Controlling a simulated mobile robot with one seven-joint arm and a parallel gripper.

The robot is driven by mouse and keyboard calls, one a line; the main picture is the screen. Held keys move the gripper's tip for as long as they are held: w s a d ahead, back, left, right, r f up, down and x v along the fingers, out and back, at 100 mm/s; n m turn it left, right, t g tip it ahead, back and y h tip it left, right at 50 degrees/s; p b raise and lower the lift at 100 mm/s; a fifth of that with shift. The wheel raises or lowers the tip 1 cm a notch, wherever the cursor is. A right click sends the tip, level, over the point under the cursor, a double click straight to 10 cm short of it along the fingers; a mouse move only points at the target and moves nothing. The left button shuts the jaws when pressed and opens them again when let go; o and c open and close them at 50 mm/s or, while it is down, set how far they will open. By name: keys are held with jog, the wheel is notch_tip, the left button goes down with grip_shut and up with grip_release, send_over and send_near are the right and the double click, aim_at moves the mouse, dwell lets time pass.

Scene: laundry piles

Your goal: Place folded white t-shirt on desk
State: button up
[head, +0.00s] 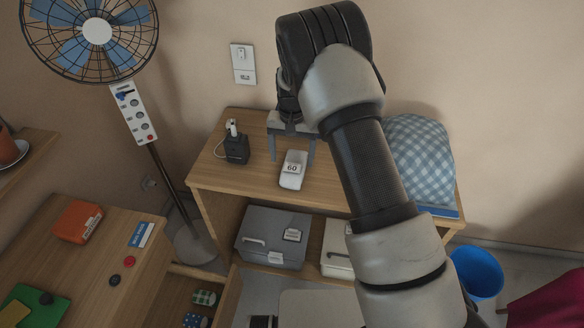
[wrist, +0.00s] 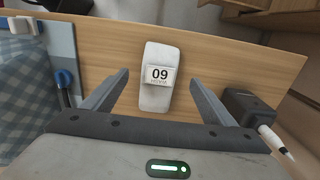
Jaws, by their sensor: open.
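A small white rounded-rectangular item (head: 291,172) with a label reading 60 lies on the wooden cabinet top (head: 216,171). I cannot tell whether it is the folded white t-shirt. My gripper (head: 292,155) is open and points down at it. In the wrist view the white item (wrist: 155,98) lies between the spread fingers, with a gap on each side, and its label appears upside down. I cannot judge the fingers' height above it. A wooden desk surface (head: 100,235) is at the lower left of the head view.
A black block (head: 236,149) with a white plug-like piece stands left of the white item. A blue checked cloth bundle (head: 422,160) is at the right end. A fan (head: 97,31) stands left. Grey (head: 272,236) and white (head: 337,248) boxes sit below; a blue bin (head: 478,270) is right.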

jog(key=s+d+r+t, duration=0.1)
jog(key=s+d+r, duration=0.25)
jog(key=r, duration=0.55)
jog(key=s+d+r+t+y, duration=0.1)
jog(key=s+d+r, duration=0.1)
jog(key=s+r, duration=0.5)
jog(key=s+d+r+t, duration=0.1)
jog(key=s+d+r, duration=0.15)
jog(key=r, duration=0.85)
jog(key=s+d+r+n+t, duration=0.1)
jog(key=s+d+r, duration=0.1)
jog(key=s, duration=0.7)
jog(key=s+d+r+n+t+h, duration=0.1)
jog(key=s+d, duration=0.3)
jog(key=s, duration=0.6)
jog(key=shift+r+t, duration=0.3)
jog(key=shift+r, duration=0.3)
